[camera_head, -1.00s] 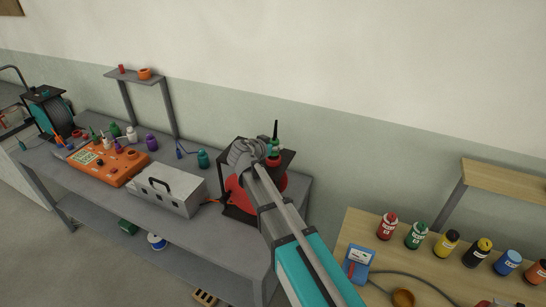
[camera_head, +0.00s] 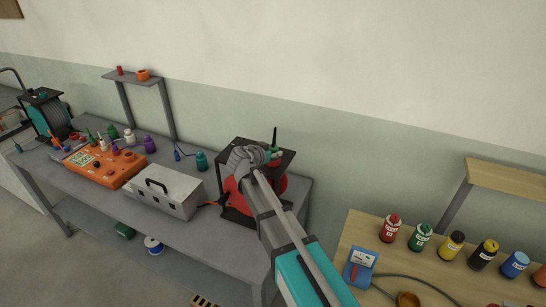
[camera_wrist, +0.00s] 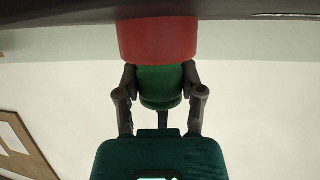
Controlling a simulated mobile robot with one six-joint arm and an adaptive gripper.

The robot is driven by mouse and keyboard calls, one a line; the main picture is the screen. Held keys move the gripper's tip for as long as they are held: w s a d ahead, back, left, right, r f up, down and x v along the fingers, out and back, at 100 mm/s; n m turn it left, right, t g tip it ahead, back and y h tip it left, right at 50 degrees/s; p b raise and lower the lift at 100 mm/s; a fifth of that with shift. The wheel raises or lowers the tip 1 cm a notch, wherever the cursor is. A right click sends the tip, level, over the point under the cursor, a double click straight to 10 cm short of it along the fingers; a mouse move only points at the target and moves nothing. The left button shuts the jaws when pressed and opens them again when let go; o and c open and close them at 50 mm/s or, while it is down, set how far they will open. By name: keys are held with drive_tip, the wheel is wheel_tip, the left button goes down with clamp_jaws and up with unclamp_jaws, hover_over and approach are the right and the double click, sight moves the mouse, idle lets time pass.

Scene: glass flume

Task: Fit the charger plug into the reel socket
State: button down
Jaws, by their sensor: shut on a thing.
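The charger plug is green with a thin dark tail; its body (camera_wrist: 160,86) is between my fingers in the wrist view. My gripper (camera_wrist: 160,76) is shut on it. A red cylindrical socket (camera_wrist: 157,40) is directly beyond the plug, in line with it; the plug's front end meets or enters it, and how deep I cannot tell. In the head view the plug (camera_head: 274,145) stands upright over the top of the red-drum reel (camera_head: 235,196) with its black frame. My gripper (camera_head: 266,155) and arm hide much of the socket and reel there.
The grey bench (camera_head: 100,195) also holds a silver box (camera_head: 165,192), an orange panel (camera_head: 105,166) and small bottles. Another reel (camera_head: 50,112) stands far left. A wooden table (camera_head: 440,265) at right bears a blue meter (camera_head: 360,268) and several coloured bottles. The wall is behind.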

drive_tip(key=shift+f, duration=0.25)
drive_tip(key=shift+c, duration=1)
unclamp_jaws()
drive_tip(key=shift+r, duration=0.2)
drive_tip(key=shift+s+a+r+p, duration=0.25)
drive_tip(key=shift+s+p, duration=0.1)
drive_tip(key=shift+s, duration=0.1)
drive_tip(key=p+v, duration=0.4)
drive_tip(key=v, duration=0.7)
drive_tip(key=shift+d+f, duration=0.15)
